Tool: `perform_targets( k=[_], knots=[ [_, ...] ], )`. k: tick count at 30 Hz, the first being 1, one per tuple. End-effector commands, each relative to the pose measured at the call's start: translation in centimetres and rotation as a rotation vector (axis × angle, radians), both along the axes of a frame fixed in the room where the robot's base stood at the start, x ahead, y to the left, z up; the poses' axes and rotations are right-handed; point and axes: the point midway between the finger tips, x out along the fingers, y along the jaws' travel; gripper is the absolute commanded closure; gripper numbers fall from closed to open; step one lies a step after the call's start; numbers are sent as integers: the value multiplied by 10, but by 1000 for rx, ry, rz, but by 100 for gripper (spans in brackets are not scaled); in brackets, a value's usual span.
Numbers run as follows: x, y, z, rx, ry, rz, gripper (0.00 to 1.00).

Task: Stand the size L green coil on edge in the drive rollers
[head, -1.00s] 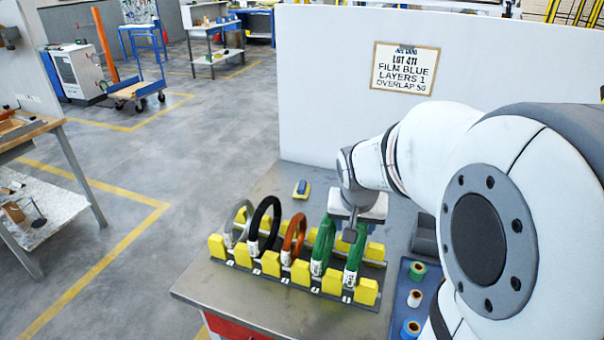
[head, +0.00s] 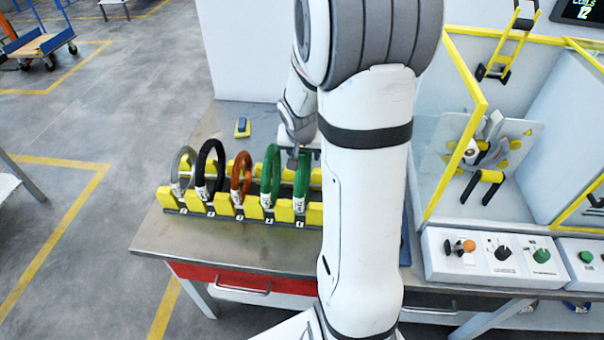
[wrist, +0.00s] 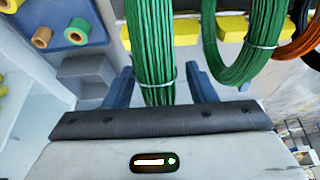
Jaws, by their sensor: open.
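Two green coils stand on edge in the rack. One green coil (head: 270,178) is second from the right, and the other green coil (head: 302,180) is at the right end. Their tags are too small to read for size. My gripper (wrist: 158,84) is open, with its two blue fingers either side of the end green coil (wrist: 152,40) in the wrist view. I cannot tell whether they touch it. In the head view my arm partly hides this place. The wrapping machine (head: 490,150) stands at the right, with yellow and black roller-like parts inside its frame.
The rack (head: 225,208) also holds an orange coil (head: 241,180), a black coil (head: 208,172) and a grey coil (head: 182,172). A control panel (head: 500,258) fronts the machine. Film rolls (wrist: 76,30) lie in a blue tray beside the rack. The table's front left is clear.

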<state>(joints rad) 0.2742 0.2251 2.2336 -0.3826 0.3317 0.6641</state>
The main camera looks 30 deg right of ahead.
Motion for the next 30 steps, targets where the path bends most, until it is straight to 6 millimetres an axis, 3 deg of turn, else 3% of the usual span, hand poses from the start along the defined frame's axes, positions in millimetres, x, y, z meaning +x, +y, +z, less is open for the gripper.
perform_targets(
  k=[7, 25, 30],
  knots=[
    [0, 0, -1, 0, -1, 0, 51],
    [1, 1, 0, 0, -1, 2, 100],
    [1, 1, 0, 0, 0, 2, 100]
  ],
)
